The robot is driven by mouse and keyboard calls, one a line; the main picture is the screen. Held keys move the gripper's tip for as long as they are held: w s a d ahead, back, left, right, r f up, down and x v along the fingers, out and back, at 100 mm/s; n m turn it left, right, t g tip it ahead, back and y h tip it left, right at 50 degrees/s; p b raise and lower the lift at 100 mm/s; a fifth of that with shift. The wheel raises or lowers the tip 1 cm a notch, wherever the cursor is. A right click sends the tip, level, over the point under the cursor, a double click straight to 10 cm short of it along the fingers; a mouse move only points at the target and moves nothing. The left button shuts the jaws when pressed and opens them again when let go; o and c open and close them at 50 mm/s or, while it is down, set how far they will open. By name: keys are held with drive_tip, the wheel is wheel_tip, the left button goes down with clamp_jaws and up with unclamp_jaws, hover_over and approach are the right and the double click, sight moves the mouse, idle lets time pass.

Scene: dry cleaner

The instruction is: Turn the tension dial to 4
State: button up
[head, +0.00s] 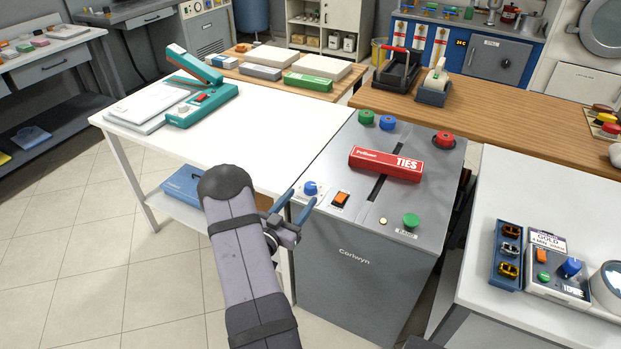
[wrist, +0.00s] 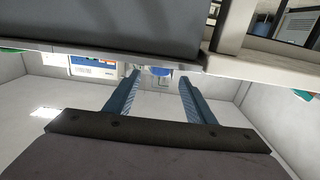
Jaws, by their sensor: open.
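A grey machine marked Corlwyn (head: 345,240) stands between the white table and the right-hand counter. A small blue dial (head: 310,188) sits on a pale label plate at its front left; its markings are too small to read. A green dial (head: 411,220) sits at the front right above a small label. I cannot read which is the tension dial. My gripper (head: 304,195) is open and empty, in front of the machine's left front corner, with its blue fingers close to the blue dial. In the wrist view, a blue dial (wrist: 160,71) shows partly between the fingertips, apart from them.
An orange switch (head: 340,199) sits right of the blue dial. A red TIES box (head: 386,164) lies across the machine's slot. More knobs stand along its back, including a red one (head: 445,140). A teal press (head: 203,95) stands on the white table (head: 240,140), whose front is clear.

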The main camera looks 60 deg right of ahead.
sight(307, 190)
drive_tip(key=shift+d+p, duration=0.65)
drive_tip(key=shift+d, duration=3)
drive_tip(key=c, duration=1)
